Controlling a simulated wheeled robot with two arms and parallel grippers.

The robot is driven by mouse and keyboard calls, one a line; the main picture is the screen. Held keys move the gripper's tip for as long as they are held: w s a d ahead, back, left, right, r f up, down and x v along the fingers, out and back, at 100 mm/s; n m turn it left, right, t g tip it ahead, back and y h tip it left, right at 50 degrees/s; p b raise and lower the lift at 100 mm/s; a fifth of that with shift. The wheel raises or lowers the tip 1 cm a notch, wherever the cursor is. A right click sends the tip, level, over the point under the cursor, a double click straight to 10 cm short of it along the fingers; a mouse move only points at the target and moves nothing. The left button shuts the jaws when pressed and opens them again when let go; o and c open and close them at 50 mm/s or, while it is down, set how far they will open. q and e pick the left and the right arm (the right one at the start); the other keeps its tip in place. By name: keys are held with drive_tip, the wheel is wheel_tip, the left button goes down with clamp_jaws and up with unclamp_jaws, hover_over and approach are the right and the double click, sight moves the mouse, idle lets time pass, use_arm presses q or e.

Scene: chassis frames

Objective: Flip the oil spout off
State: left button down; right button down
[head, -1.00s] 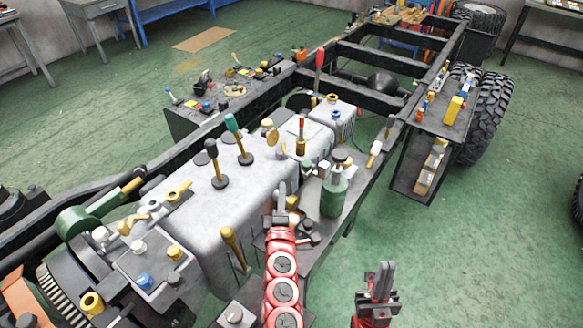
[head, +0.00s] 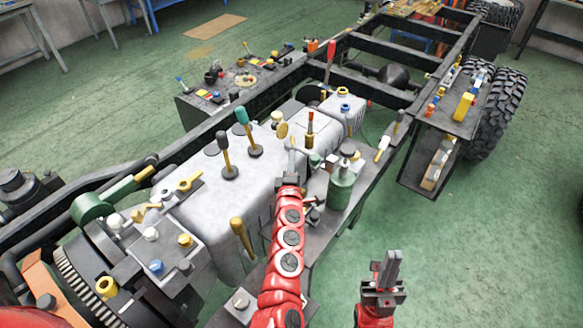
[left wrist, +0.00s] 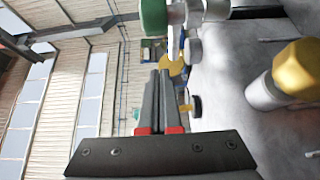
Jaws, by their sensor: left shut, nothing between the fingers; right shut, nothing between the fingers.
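I cannot tell for certain which part is the oil spout. A round yellow disc (head: 282,131) stands on edge over the grey engine block (head: 200,215) in the head view; a yellow disc (left wrist: 174,67) also shows just beyond the fingertips in the left wrist view. My left gripper (head: 292,155) is shut and empty, above the block and just below the disc in the picture; its fingers (left wrist: 160,75) point towards the disc, with no contact visible. A green bottle (head: 340,190) stands right of the left gripper. My right gripper (head: 388,260) is shut and empty over the floor.
Levers with green (head: 242,115) and black knobs rise from the block. A white fitting with a yellow cap (left wrist: 298,68) and a green-capped part (left wrist: 155,15) are close to the left gripper. Chassis rails (head: 400,60) run behind; the floor (head: 480,240) at right is clear.

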use_arm(q)
drive_tip(key=d, duration=0.2)
drive_tip(key=s+d+p, duration=0.1)
drive_tip(key=shift+s+d, duration=0.1)
drive_tip(key=shift+d, duration=0.3)
drive_tip(key=s+d+b, duration=0.1)
drive_tip(key=s+d, duration=0.4)
drive_tip(key=d, duration=0.3)
drive_tip(key=shift+s, duration=0.2)
